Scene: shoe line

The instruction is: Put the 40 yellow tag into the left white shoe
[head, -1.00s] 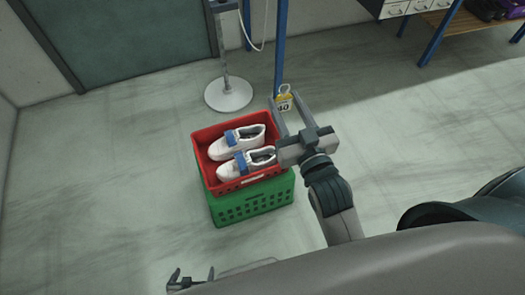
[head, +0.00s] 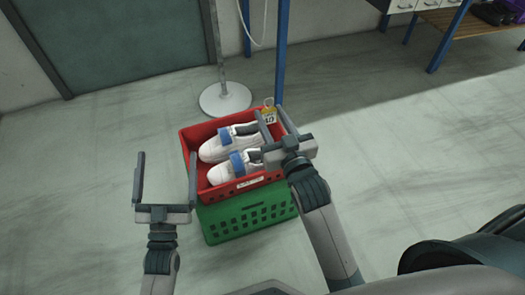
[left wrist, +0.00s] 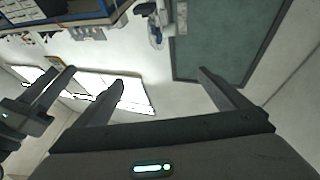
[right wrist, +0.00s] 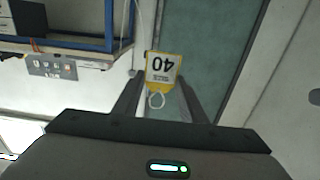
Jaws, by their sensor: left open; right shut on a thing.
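Two white shoes with blue straps lie side by side in a red crate (head: 192,165), toes to the picture's left: a far shoe (head: 216,150) and a near shoe (head: 222,174). My right gripper (head: 272,114) is shut on the 40 yellow tag (head: 268,118), over the crate's right side near the shoes' heel ends. In the right wrist view the tag (right wrist: 161,68) shows a white face with an upside-down "40" and a pale loop. The right arm hides part of the shoes' heel ends. My left gripper (head: 166,160) is open and empty, left of the crate.
The red crate sits on a green crate (head: 245,215). Behind stand a round white base with a pole (head: 225,98) and a blue post (head: 282,50). A shelf bench (head: 455,22) is at the upper right. The floor around the crates is clear.

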